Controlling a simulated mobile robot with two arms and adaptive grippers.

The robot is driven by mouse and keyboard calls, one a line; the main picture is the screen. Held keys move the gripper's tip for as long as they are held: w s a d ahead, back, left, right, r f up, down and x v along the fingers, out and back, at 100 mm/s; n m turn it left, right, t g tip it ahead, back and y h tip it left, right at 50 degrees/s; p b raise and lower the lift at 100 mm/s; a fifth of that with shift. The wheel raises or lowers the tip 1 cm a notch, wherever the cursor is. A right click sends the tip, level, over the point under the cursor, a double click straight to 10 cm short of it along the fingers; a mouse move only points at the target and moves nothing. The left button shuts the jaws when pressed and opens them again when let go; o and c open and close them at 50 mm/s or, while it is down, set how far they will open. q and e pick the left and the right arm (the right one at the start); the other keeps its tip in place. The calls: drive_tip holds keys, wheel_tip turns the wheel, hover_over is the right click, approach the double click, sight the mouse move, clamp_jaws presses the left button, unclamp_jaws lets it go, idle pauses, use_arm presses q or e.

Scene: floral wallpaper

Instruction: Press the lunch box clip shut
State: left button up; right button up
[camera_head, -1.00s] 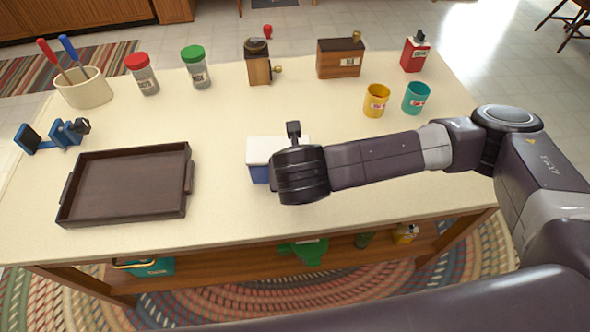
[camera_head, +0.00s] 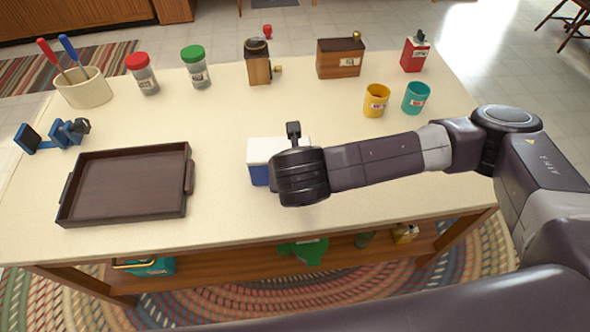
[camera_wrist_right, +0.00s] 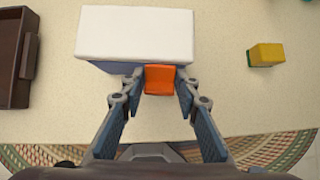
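The lunch box (camera_head: 265,150) is white on top with a blue body and stands near the front middle of the table. In the right wrist view its white lid (camera_wrist_right: 135,33) fills the upper middle, and an orange clip (camera_wrist_right: 160,77) shows at its near side. My right gripper (camera_wrist_right: 160,80) is partly open, with one fingertip on each side of the clip, very close to it. Whether they touch it, and how far the clip is closed, I cannot tell. In the head view my right wrist hides the clip and part of the box. My left gripper is not in view.
A dark brown tray (camera_head: 75,207) lies left of the box, with blue stands (camera_head: 67,133) behind it. A yellow mug (camera_head: 376,101) and teal mug (camera_head: 416,98) stand at right. Jars and wooden boxes line the back. The table between them is clear.

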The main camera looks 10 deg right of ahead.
drive_tip(key=o, duration=0.4)
drive_tip(key=v, duration=1.2)
drive_tip(key=shift+r, duration=0.1)
drive_tip(key=shift+w, duration=0.1)
